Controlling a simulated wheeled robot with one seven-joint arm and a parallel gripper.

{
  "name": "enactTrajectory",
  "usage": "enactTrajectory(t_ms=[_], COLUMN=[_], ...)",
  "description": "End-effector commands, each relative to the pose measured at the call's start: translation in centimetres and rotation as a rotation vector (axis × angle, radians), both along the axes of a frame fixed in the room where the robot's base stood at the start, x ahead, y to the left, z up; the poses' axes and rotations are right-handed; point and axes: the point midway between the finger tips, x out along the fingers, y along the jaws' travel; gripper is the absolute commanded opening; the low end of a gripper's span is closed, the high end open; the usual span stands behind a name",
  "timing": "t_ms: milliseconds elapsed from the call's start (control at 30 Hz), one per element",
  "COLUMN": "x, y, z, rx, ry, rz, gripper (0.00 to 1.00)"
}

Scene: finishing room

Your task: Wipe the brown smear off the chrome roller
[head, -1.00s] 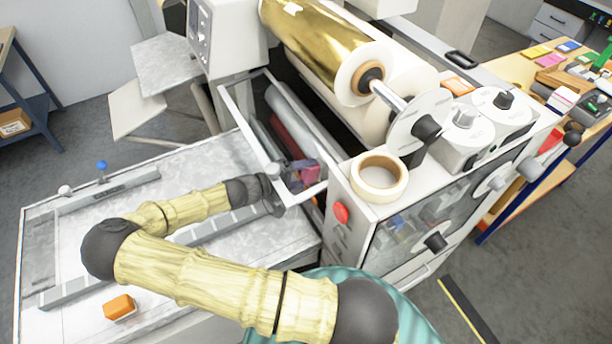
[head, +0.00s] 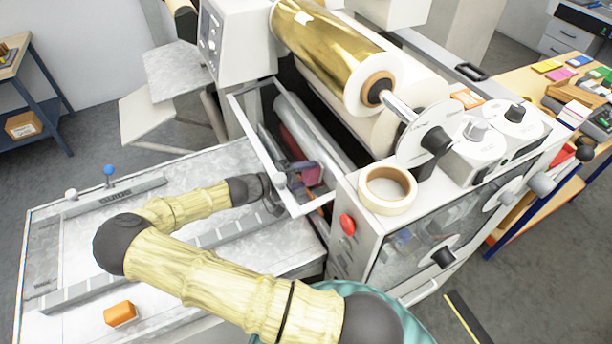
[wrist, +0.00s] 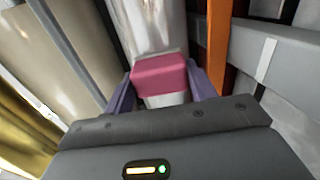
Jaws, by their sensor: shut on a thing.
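My gripper (wrist: 162,90) has purple fingers shut on a pink block-shaped pad (wrist: 158,74). In the wrist view the pad lies across the shiny chrome roller (wrist: 150,28) and appears to touch it; the roller shows above and below the pad. I cannot make out a clear brown smear; the pad and gripper hide part of the surface. In the head view the pad (head: 312,174) is inside the machine's open white frame, at the near end of the rollers.
The white guard frame (head: 252,125) surrounds the gripper closely. A gold foil roll (head: 335,45) hangs above to the right. A tape roll (head: 387,188) and red button (head: 347,223) are nearby. An orange block (head: 120,313) lies on the feed table (head: 75,240).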

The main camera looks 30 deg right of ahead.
Motion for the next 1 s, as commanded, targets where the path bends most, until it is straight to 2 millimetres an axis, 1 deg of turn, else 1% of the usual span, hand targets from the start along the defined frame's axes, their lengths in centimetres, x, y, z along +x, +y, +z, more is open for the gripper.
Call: enactTrajectory(t_ms=[133, 533, 867, 1000], x=[0.6, 3.3, 3.5, 3.5], y=[0.0, -0.2, -0.2, 0.4], z=[-0.1, -0.1, 0.0, 0.1], rx=[0.000, 0.000, -0.001, 0.000], ry=[-0.001, -0.001, 0.000, -0.002], rz=[0.000, 0.000, 0.001, 0.003], gripper=[0.38, 0.38, 0.38, 0.38])
